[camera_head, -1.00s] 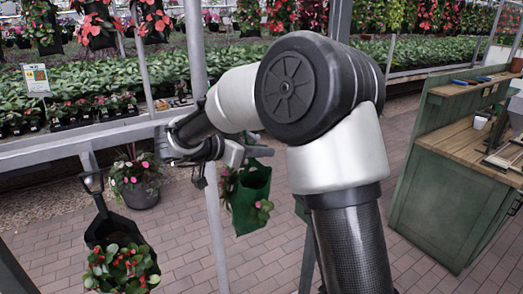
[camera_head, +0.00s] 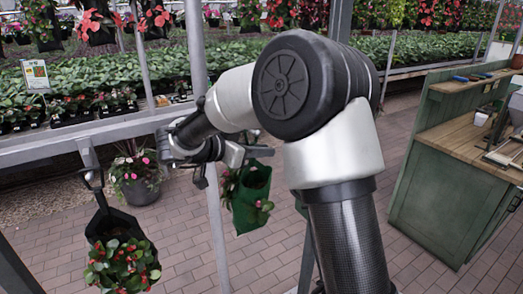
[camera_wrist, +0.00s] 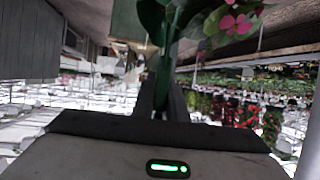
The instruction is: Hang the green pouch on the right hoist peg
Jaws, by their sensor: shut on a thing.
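The green pouch (camera_head: 253,205) holds a leafy plant with pink flowers and hangs in the air below my gripper (camera_head: 252,154). My gripper is shut on its upper part. In the wrist view the two dark fingers (camera_wrist: 166,100) close on a narrow green strip of the pouch (camera_wrist: 163,68), with leaves and pink flowers beyond. A black pouch (camera_head: 97,228) with red flowers hangs at the left from a hook-like holder (camera_head: 92,178). I cannot make out the right hoist peg; my arm covers much of the middle.
A grey upright post (camera_head: 197,75) stands close behind my gripper and joins a horizontal rail (camera_head: 60,143). A green wooden bench (camera_head: 440,195) stands at the right.

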